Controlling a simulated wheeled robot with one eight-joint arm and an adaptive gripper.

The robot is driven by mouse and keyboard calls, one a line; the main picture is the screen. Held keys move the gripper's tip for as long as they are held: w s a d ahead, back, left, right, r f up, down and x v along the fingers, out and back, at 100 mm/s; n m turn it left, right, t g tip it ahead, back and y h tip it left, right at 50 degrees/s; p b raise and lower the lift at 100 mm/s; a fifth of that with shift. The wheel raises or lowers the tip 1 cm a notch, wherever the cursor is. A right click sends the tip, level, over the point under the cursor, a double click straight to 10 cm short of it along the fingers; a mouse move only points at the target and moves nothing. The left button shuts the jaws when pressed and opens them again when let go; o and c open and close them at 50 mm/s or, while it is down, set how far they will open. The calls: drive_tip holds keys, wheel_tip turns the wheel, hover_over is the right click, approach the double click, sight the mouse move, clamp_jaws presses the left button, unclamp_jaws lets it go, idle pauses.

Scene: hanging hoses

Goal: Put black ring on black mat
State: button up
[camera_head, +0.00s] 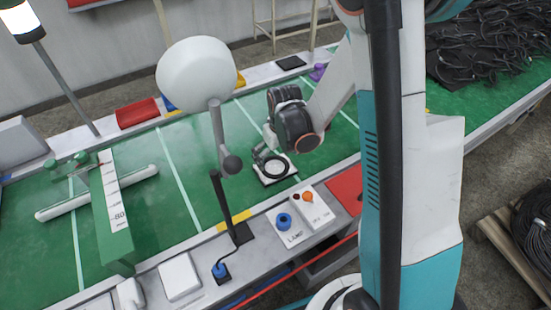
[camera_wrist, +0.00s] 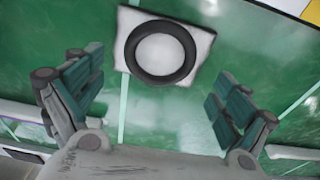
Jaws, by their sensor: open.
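The black ring (camera_wrist: 191,60) lies flat on a white square block (camera_wrist: 203,92) on the green belt. In the head view the ring (camera_head: 289,168) and block (camera_head: 266,182) are at the middle, partly covered by my gripper. My gripper (camera_wrist: 155,80) is open and empty. In the head view my gripper (camera_head: 264,148) is close to the ring; I cannot tell the gap. A flat black mat (camera_head: 291,62) lies on the far rail.
A white lamp (camera_head: 196,74) on a grey post stands left of my arm. A lamp control box (camera_head: 290,228) sits on the near rail.

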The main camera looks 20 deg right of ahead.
drive_tip(key=s+r+m+t+p, duration=0.1)
drive_tip(key=s+r, duration=0.3)
drive_tip(key=r, duration=0.7)
drive_tip(key=s+r+t+p, duration=0.1)
drive_tip(key=s+r, duration=0.3)
drive_tip(key=r, duration=0.7)
drive_tip(key=s+r+t, duration=0.1)
drive_tip(key=s+r, duration=0.1)
drive_tip(key=s, duration=0.3)
drive_tip(key=s+r+m+t, duration=0.1)
drive_tip(key=s+r+t, duration=0.1)
drive_tip(key=s, duration=0.3)
drive_tip(key=shift+s+a+r, duration=0.25)
drive_tip(key=shift+s+r, duration=0.05)
drive_tip(key=shift+r, duration=0.45)
